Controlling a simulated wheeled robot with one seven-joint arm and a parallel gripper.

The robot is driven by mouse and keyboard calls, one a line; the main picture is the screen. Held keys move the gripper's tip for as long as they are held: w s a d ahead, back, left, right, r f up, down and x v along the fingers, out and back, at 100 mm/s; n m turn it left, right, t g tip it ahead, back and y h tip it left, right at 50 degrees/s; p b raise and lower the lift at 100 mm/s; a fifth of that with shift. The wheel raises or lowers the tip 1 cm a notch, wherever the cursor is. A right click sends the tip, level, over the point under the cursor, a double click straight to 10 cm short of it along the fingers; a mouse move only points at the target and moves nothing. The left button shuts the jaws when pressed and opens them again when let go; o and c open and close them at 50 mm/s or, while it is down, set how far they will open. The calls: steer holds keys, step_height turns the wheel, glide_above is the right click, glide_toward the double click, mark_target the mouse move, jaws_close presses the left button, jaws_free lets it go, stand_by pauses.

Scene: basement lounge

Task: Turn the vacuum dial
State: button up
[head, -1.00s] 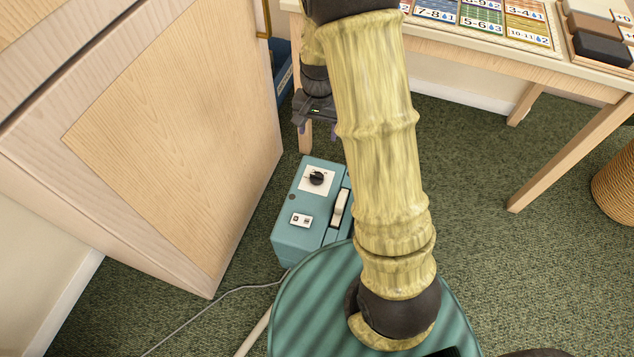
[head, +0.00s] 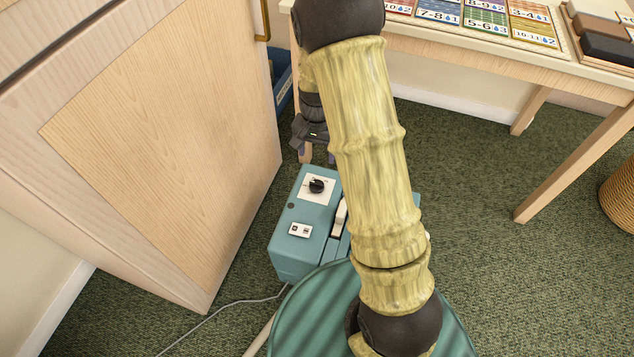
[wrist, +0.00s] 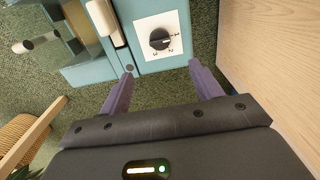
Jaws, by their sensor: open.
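The vacuum is a teal box (head: 290,259) on the carpet beside the wooden cabinet. Its black round dial (head: 317,186) sits on a white plate on the top face. In the wrist view the dial (wrist: 160,39) shows on its plate with numbers around it, beyond the fingertips. My gripper (head: 316,155) is above and behind the vacuum in the head view, partly hidden by my arm. In the wrist view my gripper (wrist: 161,66) is open, its two purple fingers apart and nothing between them. The dial lies roughly in line with the gap, not touched.
A wooden cabinet (head: 170,150) stands close on the left. A table (head: 480,52) with cards is at the upper right, with a wicker basket (head: 618,195) below. A white switch (head: 341,216) and a small socket plate (head: 300,231) are on the vacuum. A grey cord (head: 215,318) lies on the carpet.

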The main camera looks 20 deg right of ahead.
mark_target(317, 182)
step_height(317, 182, down, 14)
steer(key=b, duration=0.6)
steer(key=shift+r, duration=0.1)
steer(key=shift+c, duration=0.4)
steer(key=c, duration=0.9)
